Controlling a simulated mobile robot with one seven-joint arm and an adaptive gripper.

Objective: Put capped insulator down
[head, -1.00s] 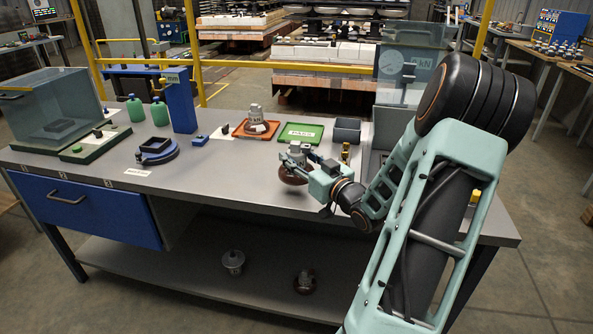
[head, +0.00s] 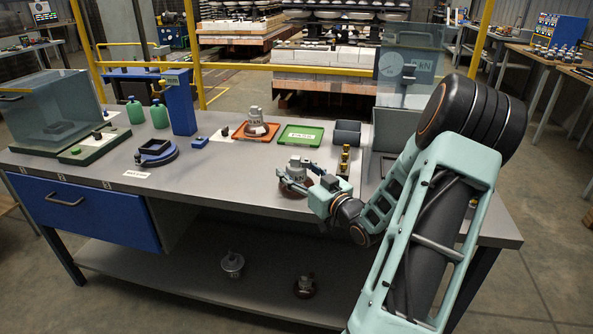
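The capped insulator (head: 296,181), a brown disc with a grey metal cap, is upright at the table's front right in the head view. It appears to rest on or just above the grey tabletop; a gap underneath cannot be made out. My gripper (head: 298,180) reaches it from the right, with its fingers at the cap on either side. Whether the fingers press on the cap or stand slightly apart from it is too small to tell. My gripper hides part of the disc's right side.
Behind stand an orange tray (head: 240,134) bearing another insulator (head: 255,121), a green tray (head: 285,141) and a dark bin (head: 347,126). Small brass pieces (head: 344,160) stand close right. A clear-walled tester (head: 408,75) is at the right. The tabletop left of my gripper is free.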

